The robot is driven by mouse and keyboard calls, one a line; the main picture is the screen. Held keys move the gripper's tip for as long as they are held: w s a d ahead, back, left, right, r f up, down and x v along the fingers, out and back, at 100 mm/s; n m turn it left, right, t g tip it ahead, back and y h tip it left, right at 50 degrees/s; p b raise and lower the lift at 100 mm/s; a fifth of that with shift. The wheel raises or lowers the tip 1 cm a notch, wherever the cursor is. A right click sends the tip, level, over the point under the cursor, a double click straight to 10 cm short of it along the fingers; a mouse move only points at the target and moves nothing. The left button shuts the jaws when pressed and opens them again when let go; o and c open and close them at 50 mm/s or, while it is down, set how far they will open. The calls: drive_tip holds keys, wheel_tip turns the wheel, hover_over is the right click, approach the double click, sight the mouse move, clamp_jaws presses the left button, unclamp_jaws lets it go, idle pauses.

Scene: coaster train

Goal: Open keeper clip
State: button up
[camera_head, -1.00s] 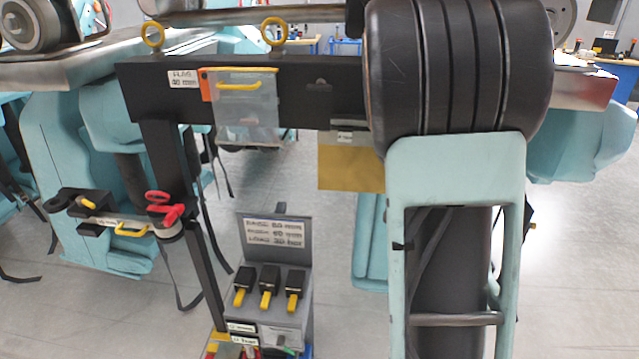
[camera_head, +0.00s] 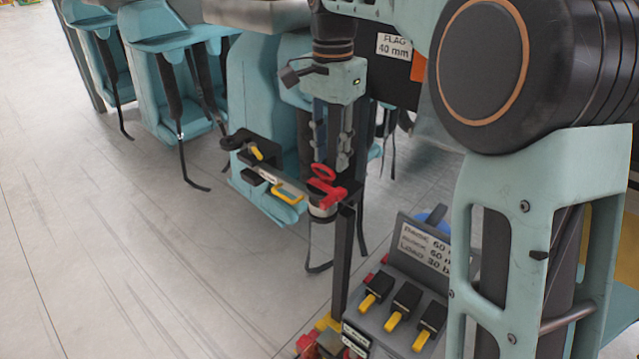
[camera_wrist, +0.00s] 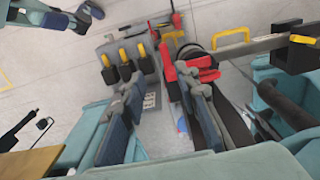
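A red clip (camera_head: 327,193) with a ring-shaped handle sits at the right end of a metal bar on the dark bracket. It is likely the keeper clip, though no label shows on it. It also appears in the wrist view (camera_wrist: 192,72), close to the right finger. My gripper (camera_head: 331,160) points down above the clip, its two fingers apart and nothing visible between them. In the wrist view my gripper (camera_wrist: 163,88) also shows a wide gap. I cannot tell whether the right finger touches the clip.
A yellow handle (camera_head: 288,194) stands on the metal bar, left of the clip. Below right, a grey box (camera_head: 385,325) carries several black-and-yellow levers and a label panel (camera_head: 425,248). A dark post (camera_head: 342,262) runs down under the bracket. Teal seats with hanging straps stand behind; open floor lies left.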

sight(326, 199)
drive_tip(key=f, duration=1)
drive_tip(key=shift+w+a+f, duration=0.2)
drive_tip(key=shift+a+f, duration=0.15)
drive_tip(key=shift+f, duration=0.05)
drive_tip(key=shift+c, duration=0.4)
clamp_jaws()
